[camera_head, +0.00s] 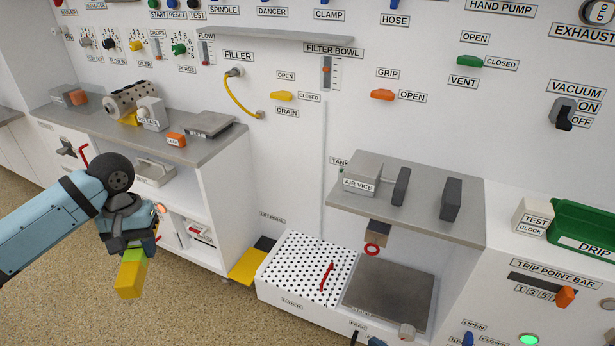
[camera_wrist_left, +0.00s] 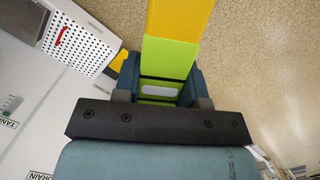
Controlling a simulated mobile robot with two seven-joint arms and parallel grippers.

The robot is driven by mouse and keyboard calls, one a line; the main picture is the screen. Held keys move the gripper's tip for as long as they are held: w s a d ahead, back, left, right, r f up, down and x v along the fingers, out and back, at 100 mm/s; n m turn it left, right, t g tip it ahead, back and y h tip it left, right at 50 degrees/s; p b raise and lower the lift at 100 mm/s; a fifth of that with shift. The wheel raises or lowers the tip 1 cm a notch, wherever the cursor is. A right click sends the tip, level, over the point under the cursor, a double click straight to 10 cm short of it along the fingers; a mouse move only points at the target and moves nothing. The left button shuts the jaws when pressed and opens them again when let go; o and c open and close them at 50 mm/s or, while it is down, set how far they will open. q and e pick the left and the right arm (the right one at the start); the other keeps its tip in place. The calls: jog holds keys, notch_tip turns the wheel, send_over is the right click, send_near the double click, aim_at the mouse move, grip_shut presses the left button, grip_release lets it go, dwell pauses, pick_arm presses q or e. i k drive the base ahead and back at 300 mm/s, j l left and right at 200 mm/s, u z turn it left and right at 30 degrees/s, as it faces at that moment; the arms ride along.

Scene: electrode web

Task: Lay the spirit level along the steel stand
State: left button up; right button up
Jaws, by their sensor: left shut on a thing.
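My left gripper (camera_head: 133,238) is at the left of the head view, out over the floor in front of the counter. It is shut on the spirit level (camera_head: 129,276), a yellow and green bar that hangs down from the fingers. In the left wrist view the level (camera_wrist_left: 169,55) runs away between the fingers, with a pale vial window close to the gripper. I cannot tell for sure which piece is the steel stand; a low grey metal block (camera_head: 209,124) sits at the right end of the counter, apart from the level. My right gripper is not in view.
The grey counter (camera_head: 190,152) holds a roller unit and small orange blocks. A white perforated box (camera_head: 300,262) with a red handle stands low, beside a dark metal plate (camera_head: 390,290). A grey shelf (camera_head: 400,220) with a vice juts out above. Floor at lower left is clear.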

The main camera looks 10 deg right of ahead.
aim_at(392, 310)
jog(key=z, duration=0.45)
jog(key=k+l+z, duration=0.1)
jog(key=z, duration=0.4)
jog(key=l+z, duration=0.15)
jog(key=z, duration=0.3)
